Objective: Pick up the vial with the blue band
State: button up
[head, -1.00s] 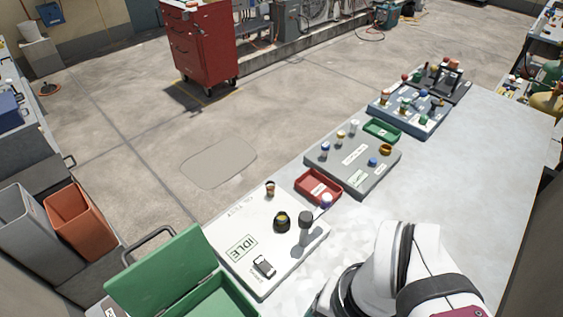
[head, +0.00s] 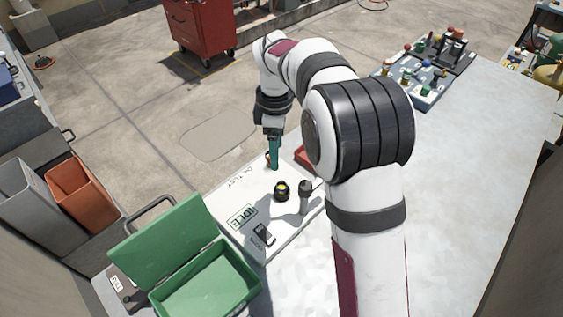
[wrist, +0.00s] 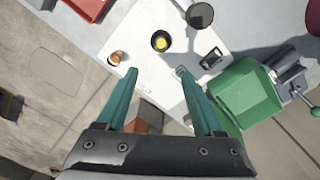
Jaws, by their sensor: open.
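My gripper (head: 274,166) hangs over the far-left part of the white board (head: 231,196), its teal fingers pointing down. In the wrist view its two fingers (wrist: 157,72) are apart with nothing between them. A small vial with an orange-brown top (wrist: 116,57) stands on the board, left of the fingertips. In the head view my gripper mostly hides that vial.
A black round piece with a yellow centre (head: 282,190) and a dark-topped cylinder (head: 305,196) stand on the board. A red tray (wrist: 90,8) lies beyond it. An open green box (head: 215,286) sits at the near left. The bench's right part is clear.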

aim_at(282, 184)
jog(key=f, duration=0.8)
jog(key=d+f, duration=0.1)
jog(key=f, duration=0.3)
jog(key=shift+s+d+f, duration=0.1)
jog(key=shift+f, duration=0.05)
grip_shut()
